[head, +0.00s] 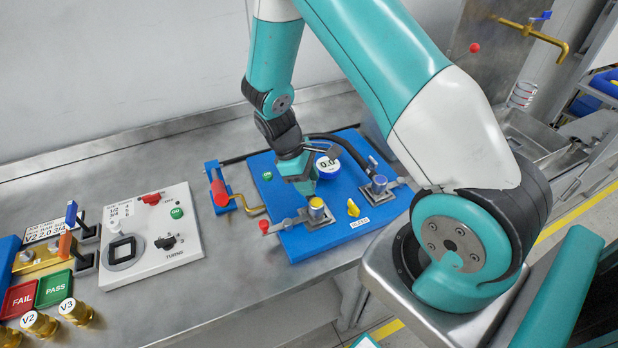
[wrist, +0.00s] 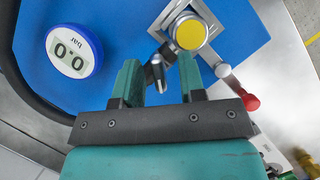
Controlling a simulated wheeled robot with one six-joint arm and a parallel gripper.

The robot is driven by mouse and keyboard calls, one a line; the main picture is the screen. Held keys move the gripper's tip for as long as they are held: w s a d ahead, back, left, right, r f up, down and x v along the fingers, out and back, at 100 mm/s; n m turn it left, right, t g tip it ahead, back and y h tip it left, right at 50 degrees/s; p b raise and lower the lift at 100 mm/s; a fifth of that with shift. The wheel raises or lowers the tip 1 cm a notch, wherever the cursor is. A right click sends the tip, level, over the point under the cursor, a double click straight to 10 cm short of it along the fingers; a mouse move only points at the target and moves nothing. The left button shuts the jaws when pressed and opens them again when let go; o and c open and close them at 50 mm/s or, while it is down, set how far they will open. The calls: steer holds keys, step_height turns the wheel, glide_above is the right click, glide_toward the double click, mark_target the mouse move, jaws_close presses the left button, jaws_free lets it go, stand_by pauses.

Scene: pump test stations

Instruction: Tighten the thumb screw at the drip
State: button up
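My gripper (head: 304,186) is over the blue panel (head: 285,242), just beside the yellow-capped fitting (head: 317,207). In the wrist view my gripper (wrist: 158,80) is open, its two teal fingers apart. A small dark and shiny metal piece (wrist: 155,74) shows between the fingers and looks like a thumb screw. I cannot tell if the fingers touch it. The yellow-capped fitting (wrist: 189,34) with its red-tipped lever (wrist: 238,88) is just beyond the right finger. No drip can be made out clearly.
A round gauge reading 0.0 bar (wrist: 74,52) and a yellow bleed knob (head: 353,208) are on the panel. Bare steel bench lies in front.

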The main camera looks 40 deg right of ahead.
jaws_close()
steer(key=shift+d, duration=0.15)
steer(key=shift+m, duration=0.3)
steer(key=m, duration=0.2)
steer(key=m+y, duration=0.1)
steer(key=m, duration=0.1)
steer(key=shift+g+y, duration=0.3)
steer(key=shift+g, duration=0.1)
steer(key=m+y, duration=0.2)
steer(key=m, duration=0.3)
steer(key=shift+w+m+b, duration=0.1)
steer(key=shift+m+b, duration=0.2)
steer(key=shift+b, duration=0.05)
